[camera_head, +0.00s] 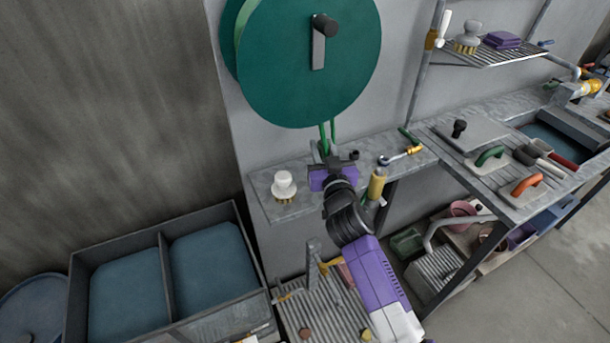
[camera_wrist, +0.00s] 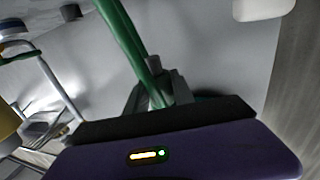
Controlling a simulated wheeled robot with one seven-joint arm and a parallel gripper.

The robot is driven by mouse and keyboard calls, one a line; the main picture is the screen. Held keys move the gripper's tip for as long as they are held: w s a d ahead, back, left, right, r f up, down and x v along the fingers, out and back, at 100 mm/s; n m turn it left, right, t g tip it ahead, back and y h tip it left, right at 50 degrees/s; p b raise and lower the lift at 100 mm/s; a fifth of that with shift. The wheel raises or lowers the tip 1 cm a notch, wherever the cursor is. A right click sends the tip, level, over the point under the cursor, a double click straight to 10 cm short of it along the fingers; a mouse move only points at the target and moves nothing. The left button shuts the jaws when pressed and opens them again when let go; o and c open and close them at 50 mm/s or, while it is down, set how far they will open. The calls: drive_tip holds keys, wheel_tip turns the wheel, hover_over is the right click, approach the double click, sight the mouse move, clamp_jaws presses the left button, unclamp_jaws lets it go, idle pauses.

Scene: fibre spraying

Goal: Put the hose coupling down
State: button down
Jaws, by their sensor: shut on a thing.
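My gripper (camera_head: 326,152) is at the end of my purple and black arm, over the narrow grey ledge (camera_head: 262,192) below the green reel. Its fingers also show in the wrist view (camera_wrist: 158,95), closed around the hose coupling (camera_wrist: 155,68), a small grey piece at the end of the green hose. The green hose (camera_wrist: 128,35) runs up from the jaws; in the head view it hangs from the reel (camera_head: 290,60). The coupling is mostly hidden by the fingers, and I cannot tell whether it touches the ledge.
A white-handled brush (camera_head: 284,184) stands on the ledge left of my gripper. A yellow cylinder (camera_head: 377,184) stands close on the right, with a ratchet-like tool (camera_head: 402,155) behind it. Two blue-filled bins (camera_head: 128,288) are at lower left. The workbench (camera_head: 470,135) at right holds several trowels.

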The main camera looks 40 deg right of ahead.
wheel_tip(320, 180, down, 10)
drive_tip(key=b, duration=0.8)
drive_tip(key=shift+w+d, duration=0.1)
drive_tip(key=shift+w, duration=0.05)
drive_tip(key=shift+r, duration=0.15)
drive_tip(key=c, duration=1.1)
unclamp_jaws()
drive_tip(key=s+a+r+n+y, duration=0.1)
drive_tip(key=s+a+n+y, duration=0.1)
drive_tip(key=s+a, duration=0.6)
drive_tip(key=s+a+n+y, duration=0.2)
drive_tip(key=s+a, duration=0.7)
drive_tip(key=s, duration=1)
drive_tip(key=s+a+r+n+y+p, duration=0.1)
drive_tip(key=s+a+y, duration=0.4)
drive_tip(key=s, duration=0.8)
drive_tip(key=shift+s+a+r+n+g, duration=0.2)
drive_tip(key=shift+a+n, duration=0.1)
drive_tip(key=shift+a, duration=0.55)
drive_tip(key=shift+s+a+r+n+g, duration=0.1)
drive_tip(key=shift+s+a+n, duration=0.15)
drive_tip(key=shift+a, duration=0.6)
